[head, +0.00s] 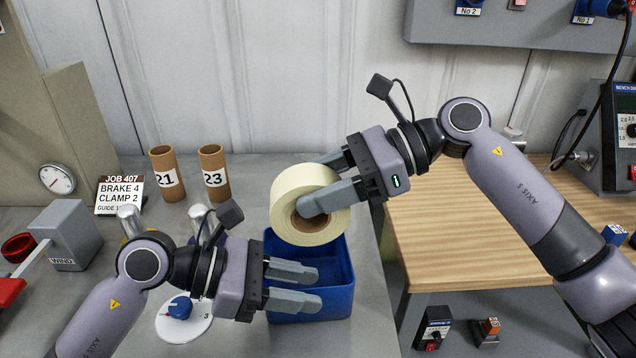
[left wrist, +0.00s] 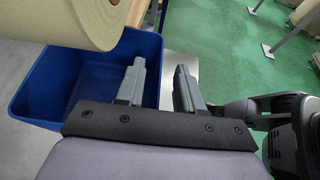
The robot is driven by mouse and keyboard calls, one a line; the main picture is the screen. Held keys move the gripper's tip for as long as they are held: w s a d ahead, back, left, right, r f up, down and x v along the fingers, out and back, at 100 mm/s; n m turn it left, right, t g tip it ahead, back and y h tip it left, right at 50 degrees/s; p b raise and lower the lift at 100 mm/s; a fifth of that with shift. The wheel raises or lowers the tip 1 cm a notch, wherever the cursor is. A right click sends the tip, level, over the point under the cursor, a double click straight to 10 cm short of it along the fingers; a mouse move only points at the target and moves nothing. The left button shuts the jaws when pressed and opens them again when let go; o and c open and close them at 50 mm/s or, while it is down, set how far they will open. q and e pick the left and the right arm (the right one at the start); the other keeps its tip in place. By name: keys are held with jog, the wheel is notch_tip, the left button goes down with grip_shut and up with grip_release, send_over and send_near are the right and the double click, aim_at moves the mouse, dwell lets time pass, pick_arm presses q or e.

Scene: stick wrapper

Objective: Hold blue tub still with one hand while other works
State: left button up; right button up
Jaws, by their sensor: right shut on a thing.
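The blue tub (head: 312,305) stands on the grey bench, open side up; it also shows in the left wrist view (left wrist: 30,95). My left gripper (head: 305,286) is open at the tub. In the left wrist view its fingers (left wrist: 160,85) are apart, one over the tub's inside and one beyond its near wall; contact with the wall cannot be told. My right gripper (head: 325,182) is shut on a cream roll (head: 289,192) with a brown core, above the tub. One finger reaches into the core. The roll also shows in the left wrist view (left wrist: 65,20).
Two cardboard tubes marked 21 (head: 165,175) and 23 (head: 213,172) stand behind on the left. A white dial with a blue knob (head: 181,309) lies left of the tub. A grey WIND box (head: 68,238) stands far left. A wooden bench (head: 480,235) is at the right.

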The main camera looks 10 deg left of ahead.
pick_arm(q)
jog(key=r+v, duration=0.1)
jog(key=v, duration=0.8)
jog(key=d+r+v, duration=0.1)
jog(key=r+v, duration=0.1)
jog(key=v, duration=0.7)
jog(key=shift+w+r+p, duration=0.2)
jog(key=shift+r+p, duration=0.2)
